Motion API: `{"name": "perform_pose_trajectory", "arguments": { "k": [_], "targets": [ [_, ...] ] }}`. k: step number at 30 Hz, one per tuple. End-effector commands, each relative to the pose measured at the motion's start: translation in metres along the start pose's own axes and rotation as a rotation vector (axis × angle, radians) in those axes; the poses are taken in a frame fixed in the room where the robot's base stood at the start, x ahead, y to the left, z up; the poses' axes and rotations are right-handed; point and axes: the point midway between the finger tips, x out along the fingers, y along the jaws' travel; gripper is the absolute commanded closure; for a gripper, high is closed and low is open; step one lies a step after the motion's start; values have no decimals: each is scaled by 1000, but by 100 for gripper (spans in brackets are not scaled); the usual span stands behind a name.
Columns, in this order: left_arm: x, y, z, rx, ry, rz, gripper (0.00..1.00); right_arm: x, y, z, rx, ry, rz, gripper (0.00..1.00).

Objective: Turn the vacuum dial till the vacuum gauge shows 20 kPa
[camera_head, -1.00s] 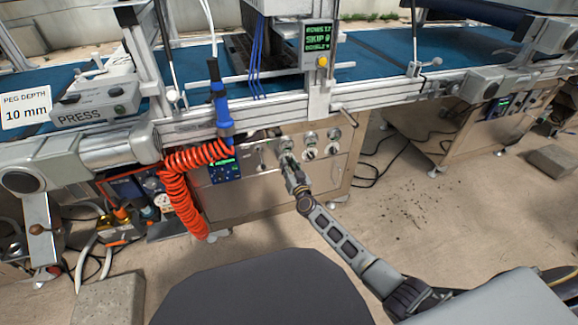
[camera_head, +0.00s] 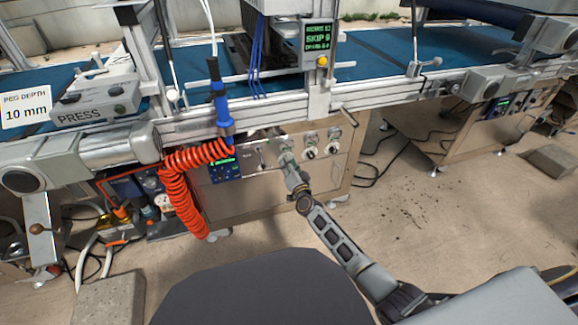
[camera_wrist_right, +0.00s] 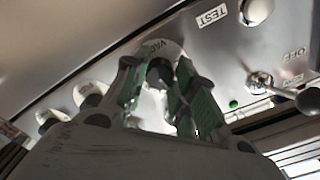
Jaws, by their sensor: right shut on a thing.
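The vacuum dial (camera_wrist_right: 159,72) is a dark round knob on a pale plate with a partly readable "VAC" label, on the metal panel in the right wrist view. My right gripper (camera_wrist_right: 160,84) is shut on it, with a green-lined finger on each side. In the head view my right gripper (camera_head: 286,158) is at the panel (camera_head: 262,158) under the conveyor and covers the dial. A small round white-faced gauge (camera_head: 162,200) shows at the lower left behind the hose; its reading is too small to tell. My left gripper is out of view.
Two other knobs (camera_head: 309,152) (camera_head: 333,147) sit to the right of my gripper. In the wrist view a toggle lever (camera_wrist_right: 262,84) is near the "OFF" label. An orange coiled hose (camera_head: 178,190) hangs left of the panel. The floor to the right has free room.

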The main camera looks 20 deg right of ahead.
Motion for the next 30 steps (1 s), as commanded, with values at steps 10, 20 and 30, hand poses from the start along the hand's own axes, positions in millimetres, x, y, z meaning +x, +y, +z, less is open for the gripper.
{"name": "perform_pose_trajectory", "arguments": {
  "k": [10, 20, 30],
  "targets": [
    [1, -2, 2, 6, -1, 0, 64, -1, 1, 2, 94, -3, 1, 97],
    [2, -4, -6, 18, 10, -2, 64, -1, 1, 2, 100, -4, 1, 97],
    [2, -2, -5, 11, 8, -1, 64, 0, 0, 1, 100, -2, 1, 51]
  ]
}}
